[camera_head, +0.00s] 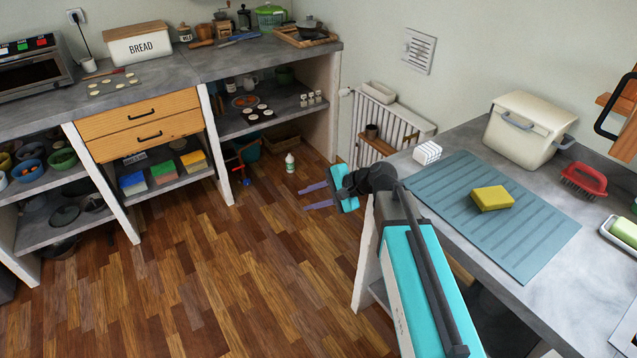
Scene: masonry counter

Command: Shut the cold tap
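No tap or basin shows in this view, so I cannot tell the state of the cold tap. My gripper (307,197) is at the end of my teal and dark grey arm, past the left edge of the right-hand counter. Its two purple fingers point left over the wooden floor. They are apart with nothing between them, so it is open and empty.
The right counter (575,280) bears a blue ribbed mat (450,205), yellow sponge (492,198), cream bin (528,130), red brush (583,181) and white block (427,152). A radiator (385,125) stands at the wall. A bottle (290,162) stands on the otherwise largely clear floor (200,280).

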